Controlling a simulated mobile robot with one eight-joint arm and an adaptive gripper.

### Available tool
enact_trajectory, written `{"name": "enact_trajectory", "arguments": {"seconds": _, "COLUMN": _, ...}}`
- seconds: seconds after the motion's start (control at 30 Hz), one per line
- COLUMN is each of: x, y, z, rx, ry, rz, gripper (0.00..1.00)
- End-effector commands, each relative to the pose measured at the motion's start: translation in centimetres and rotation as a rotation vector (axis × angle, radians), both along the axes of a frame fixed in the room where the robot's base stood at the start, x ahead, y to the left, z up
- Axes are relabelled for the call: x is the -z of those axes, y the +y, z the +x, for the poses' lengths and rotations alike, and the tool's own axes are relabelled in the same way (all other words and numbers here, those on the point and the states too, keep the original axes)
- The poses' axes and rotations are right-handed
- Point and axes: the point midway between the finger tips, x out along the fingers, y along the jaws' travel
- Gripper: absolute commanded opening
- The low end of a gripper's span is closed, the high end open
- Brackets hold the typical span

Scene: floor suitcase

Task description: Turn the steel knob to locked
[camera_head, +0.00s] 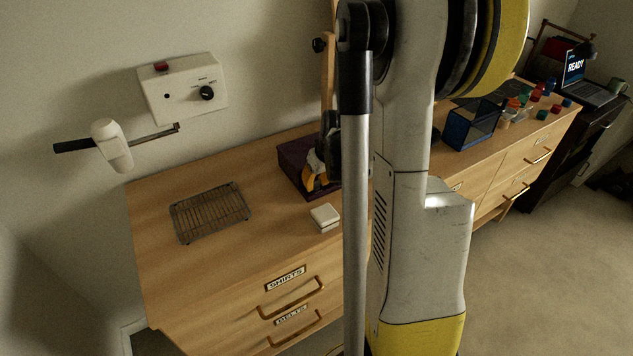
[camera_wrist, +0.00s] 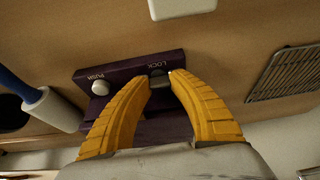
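The purple box (camera_wrist: 128,72) lies on the wooden dresser top. Its panel is labelled PUSH and LOCK, upside down in the wrist view. The steel knob (camera_wrist: 157,73) is by the LOCK label, partly hidden by my fingers. A pale round button (camera_wrist: 101,88) is by the PUSH label. My gripper (camera_wrist: 161,80) has yellow fingers, with one tip at each side of the knob and hardly any gap showing; it looks shut on the knob. In the head view the box (camera_head: 294,157) is partly hidden behind my arm and gripper (camera_head: 314,180).
A wire rack (camera_head: 210,213) and a small white block (camera_head: 325,217) lie on the dresser (camera_head: 160,262). A white wall box (camera_head: 183,90) with a black dial hangs behind. A mesh bin (camera_head: 472,126) is further right.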

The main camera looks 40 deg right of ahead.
Motion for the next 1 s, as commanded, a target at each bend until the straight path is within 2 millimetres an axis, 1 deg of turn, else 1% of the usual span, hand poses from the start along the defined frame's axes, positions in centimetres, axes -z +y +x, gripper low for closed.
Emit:
{"name": "enact_trajectory", "arguments": {"seconds": 0.13, "x": 0.02, "y": 0.11, "z": 0.01, "rx": 0.056, "ry": 0.002, "rz": 0.0, "gripper": 0.0}}
{"name": "enact_trajectory", "arguments": {"seconds": 0.33, "x": 0.03, "y": 0.2, "z": 0.07, "rx": 0.262, "ry": 0.001, "rz": 0.0, "gripper": 0.0}}
{"name": "enact_trajectory", "arguments": {"seconds": 0.5, "x": 0.02, "y": 0.17, "z": 0.07, "rx": 0.378, "ry": 0.001, "rz": 0.0, "gripper": 0.0}}
{"name": "enact_trajectory", "arguments": {"seconds": 0.83, "x": 0.0, "y": 0.12, "z": 0.04, "rx": 0.398, "ry": 0.001, "rz": -0.001, "gripper": 0.0}}
{"name": "enact_trajectory", "arguments": {"seconds": 0.87, "x": 0.0, "y": 0.12, "z": 0.04, "rx": 0.397, "ry": 0.001, "rz": 0.0, "gripper": 0.31}}
{"name": "enact_trajectory", "arguments": {"seconds": 0.9, "x": 0.0, "y": 0.12, "z": 0.04, "rx": 0.397, "ry": 0.0, "rz": 0.0, "gripper": 0.43}}
{"name": "enact_trajectory", "arguments": {"seconds": 0.93, "x": 0.0, "y": 0.12, "z": 0.04, "rx": 0.397, "ry": 0.0, "rz": 0.0, "gripper": 0.49}}
{"name": "enact_trajectory", "arguments": {"seconds": 1.0, "x": 0.0, "y": 0.14, "z": 0.07, "rx": 0.397, "ry": 0.0, "rz": 0.0, "gripper": 0.49}}
